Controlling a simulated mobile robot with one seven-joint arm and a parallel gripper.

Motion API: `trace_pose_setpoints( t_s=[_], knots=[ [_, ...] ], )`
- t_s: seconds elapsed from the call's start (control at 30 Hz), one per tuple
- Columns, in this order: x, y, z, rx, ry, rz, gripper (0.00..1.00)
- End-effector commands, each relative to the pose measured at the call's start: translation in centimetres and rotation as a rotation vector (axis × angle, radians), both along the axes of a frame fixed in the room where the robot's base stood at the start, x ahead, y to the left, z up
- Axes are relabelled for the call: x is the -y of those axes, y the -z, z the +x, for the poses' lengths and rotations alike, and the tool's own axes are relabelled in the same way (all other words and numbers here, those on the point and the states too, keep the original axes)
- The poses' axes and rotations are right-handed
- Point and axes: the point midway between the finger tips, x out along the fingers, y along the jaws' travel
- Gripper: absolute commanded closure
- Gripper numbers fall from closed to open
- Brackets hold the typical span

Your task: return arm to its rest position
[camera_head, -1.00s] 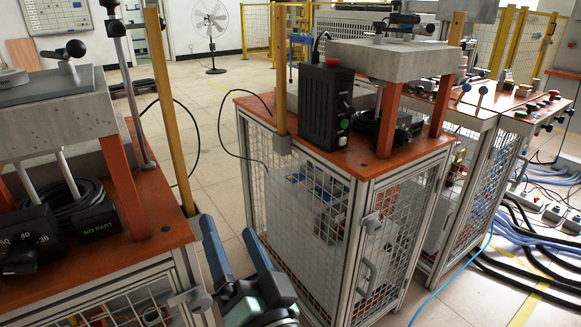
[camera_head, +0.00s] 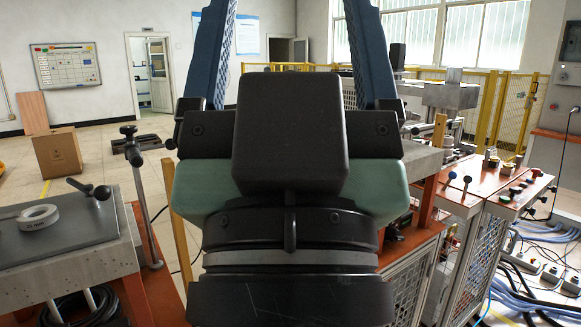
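My gripper (camera_head: 288,20) fills the middle of the head view, raised close to the camera. Its black and green body is seen from behind, with two blue fingers pointing up and away.
A grey-topped bench (camera_head: 75,235) with a tape roll (camera_head: 38,217) stands at left. An orange-topped control station (camera_head: 478,185) stands at right, with cables (camera_head: 535,300) on the floor. A cardboard box (camera_head: 57,152) and yellow fence (camera_head: 510,110) are further back.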

Motion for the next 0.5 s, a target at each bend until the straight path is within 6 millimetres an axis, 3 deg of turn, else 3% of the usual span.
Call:
trace_pose_setpoints(
  t_s=[0.03, 0.1, 0.3, 0.5],
  knots=[
    [0.0, -3.3, 0.0, -0.001, 0.0, 0.0, 0.2],
    [0.0, -5.4, 0.0, -0.001, -0.001, 0.0, 0.2],
    [0.0, -11.6, 0.0, -0.001, -0.001, 0.0, 0.2],
    [0.0, -15.9, 0.1, -0.002, -0.003, 0.0, 0.2]
  ],
)
